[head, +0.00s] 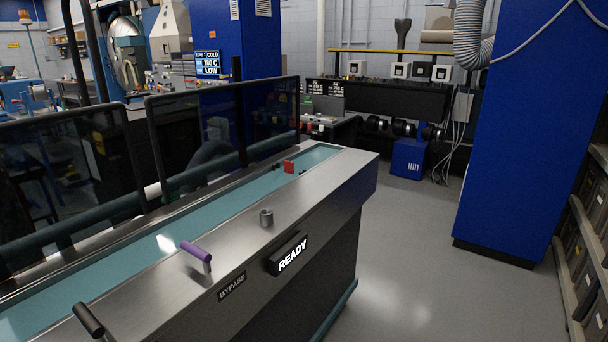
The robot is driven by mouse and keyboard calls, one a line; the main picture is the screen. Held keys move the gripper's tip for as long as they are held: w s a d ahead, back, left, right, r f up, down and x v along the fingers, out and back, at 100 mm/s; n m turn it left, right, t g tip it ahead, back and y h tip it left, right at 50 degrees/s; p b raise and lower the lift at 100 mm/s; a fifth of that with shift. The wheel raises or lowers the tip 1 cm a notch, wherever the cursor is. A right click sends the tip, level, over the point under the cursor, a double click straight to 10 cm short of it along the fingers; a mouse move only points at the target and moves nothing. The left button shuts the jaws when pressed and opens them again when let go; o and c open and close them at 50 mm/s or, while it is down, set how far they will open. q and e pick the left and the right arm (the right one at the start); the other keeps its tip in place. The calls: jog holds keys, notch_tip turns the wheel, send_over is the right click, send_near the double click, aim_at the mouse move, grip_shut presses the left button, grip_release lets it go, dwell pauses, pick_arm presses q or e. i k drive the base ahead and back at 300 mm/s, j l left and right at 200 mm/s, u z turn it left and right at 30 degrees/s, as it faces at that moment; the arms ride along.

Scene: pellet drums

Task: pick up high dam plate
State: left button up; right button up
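I cannot make out for sure which thing is the high dam plate. A long metal trough bench (300,215) runs from the lower left to the middle, with a teal channel (215,200) along its top. A purple handle (196,251) on a metal post stands on the near rim. A black handle (88,319) shows at the lower left. A small red block (289,167) stands at the far end of the channel. Neither of my grippers is in view.
A short grey cylinder (266,217) stands on the bench rim above a lit READY sign (288,254). Dark glass panels (222,125) line the back of the bench. A blue column (523,120) and shelving (588,250) stand right. Grey floor (420,260) between is clear.

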aim_at(288, 165)
jog(key=i+l, duration=0.2)
jog(key=i, duration=0.25)
jog(key=i+l+z, duration=0.1)
jog(key=i, duration=0.35)
jog(key=i+l, duration=0.25)
jog(key=i, duration=0.25)
jog(key=l+z, duration=0.05)
